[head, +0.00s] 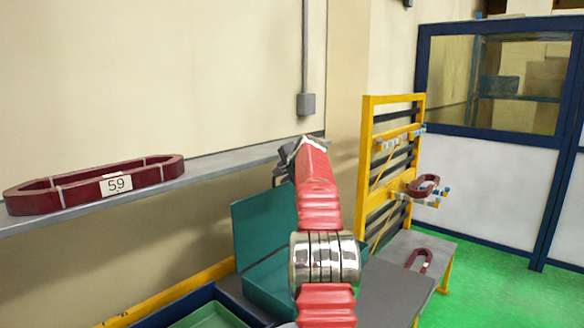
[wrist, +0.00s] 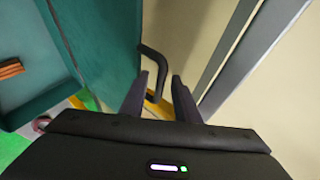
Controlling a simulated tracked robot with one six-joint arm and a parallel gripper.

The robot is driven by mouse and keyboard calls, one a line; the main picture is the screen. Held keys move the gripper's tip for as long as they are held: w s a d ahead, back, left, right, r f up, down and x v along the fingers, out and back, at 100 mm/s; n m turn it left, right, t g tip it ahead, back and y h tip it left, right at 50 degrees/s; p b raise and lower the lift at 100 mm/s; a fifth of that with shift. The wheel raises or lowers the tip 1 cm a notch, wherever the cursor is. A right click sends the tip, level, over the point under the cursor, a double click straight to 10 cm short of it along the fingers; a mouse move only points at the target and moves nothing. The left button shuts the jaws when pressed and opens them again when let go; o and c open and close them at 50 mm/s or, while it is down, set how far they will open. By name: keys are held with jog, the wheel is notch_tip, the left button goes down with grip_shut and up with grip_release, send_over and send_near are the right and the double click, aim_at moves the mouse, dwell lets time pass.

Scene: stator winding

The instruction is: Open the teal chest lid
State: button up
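The teal chest (head: 270,285) stands below the wall shelf, partly hidden behind my red arm. Its teal lid (head: 262,224) stands raised, roughly upright, at the wall side. In the wrist view the lid (wrist: 112,38) runs between the chest's inside on the left and the wall on the right. A dark bent handle (wrist: 154,60) sticks out from the lid's wall-facing side. My gripper (wrist: 160,84) is open, with the handle at and just beyond the gap between its fingertips. I cannot tell whether they touch. In the head view my gripper (head: 290,152) is small and dark, above the lid.
A grey shelf (head: 215,163) with a dark red coil marked 59 (head: 100,186) runs along the wall close by. A yellow rack (head: 370,170) stands to the right. Orange-brown pieces (wrist: 10,69) lie inside the chest. Green floor is clear at right.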

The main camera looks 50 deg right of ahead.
jog(key=v, duration=1.2)
jog(key=shift+s+r, duration=0.15)
jog(key=shift+s, duration=0.15)
jog(key=shift+a, duration=0.15)
dwell(0.4)
notch_tip(320, 180, down, 9)
jog(key=s+a+n+g+y, duration=0.1)
jog(key=s+a+n+g, duration=0.1)
jog(key=s+n, duration=0.1)
jog(key=s+a+f+n+g+y, duration=0.1)
jog(key=a+f, duration=0.1)
jog(key=a, duration=0.3)
jog(key=s+a+f+n+g, duration=0.1)
jog(key=a+f+n, duration=0.15)
jog(key=a, duration=0.25)
jog(key=s+a+f+n+y, duration=0.1)
jog(key=s+a+f+n, duration=0.2)
jog(key=s+a, duration=0.4)
jog(key=s+a+f+n+y, duration=0.1)
jog(key=s+a+f+n, duration=0.2)
jog(key=a, duration=2)
jog(key=s+a+f+n+g+y, duration=0.1)
jog(key=s+a+f+n, duration=0.2)
jog(key=s+a+n, duration=0.4)
jog(key=s+a, duration=0.5)
jog(key=a, duration=0.3)
jog(key=shift+n, duration=0.35)
